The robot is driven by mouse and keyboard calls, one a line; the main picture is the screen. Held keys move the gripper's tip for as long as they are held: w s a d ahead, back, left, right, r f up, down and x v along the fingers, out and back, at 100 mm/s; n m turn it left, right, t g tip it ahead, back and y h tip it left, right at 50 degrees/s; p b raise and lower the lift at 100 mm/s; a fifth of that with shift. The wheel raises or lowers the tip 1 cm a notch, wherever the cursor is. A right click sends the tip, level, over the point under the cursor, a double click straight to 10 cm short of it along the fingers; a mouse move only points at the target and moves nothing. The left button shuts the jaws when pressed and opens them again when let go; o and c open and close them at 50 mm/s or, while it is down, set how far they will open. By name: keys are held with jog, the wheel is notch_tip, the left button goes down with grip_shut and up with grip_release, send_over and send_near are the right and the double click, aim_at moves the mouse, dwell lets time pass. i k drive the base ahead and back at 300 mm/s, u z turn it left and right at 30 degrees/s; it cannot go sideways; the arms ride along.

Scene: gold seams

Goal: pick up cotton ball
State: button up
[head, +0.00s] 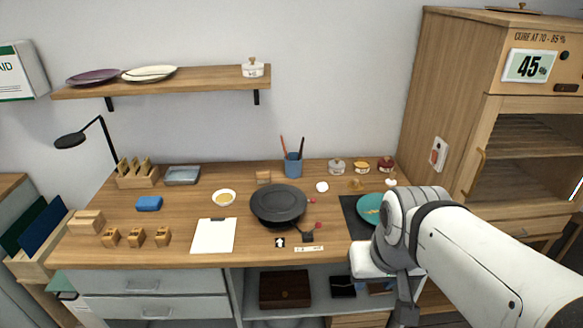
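A small white round ball (322,187), which looks like the cotton ball, lies on the wooden worktop (180,255) right of the dark round turntable. A second small white thing (391,182) shows near the jars at the back right, too small to identify surely. My arm reaches in from the lower right, and its end is in front of the worktop's right front edge, well apart from the white ball. My gripper (405,300) seems to be the grey part below the white joint. Its fingers cannot be made out.
A dark turntable (279,204) stands mid-worktop. A blue pen cup (293,165) and lidded jars (361,166) stand behind. A teal plate (369,207) on a dark mat is partly hidden by my arm. A wooden cabinet (460,110) stands at the right. Red-tipped sticks lie beside the turntable.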

aim_at(322, 187)
jog(key=i, duration=1)
jog(key=u, duration=0.05)
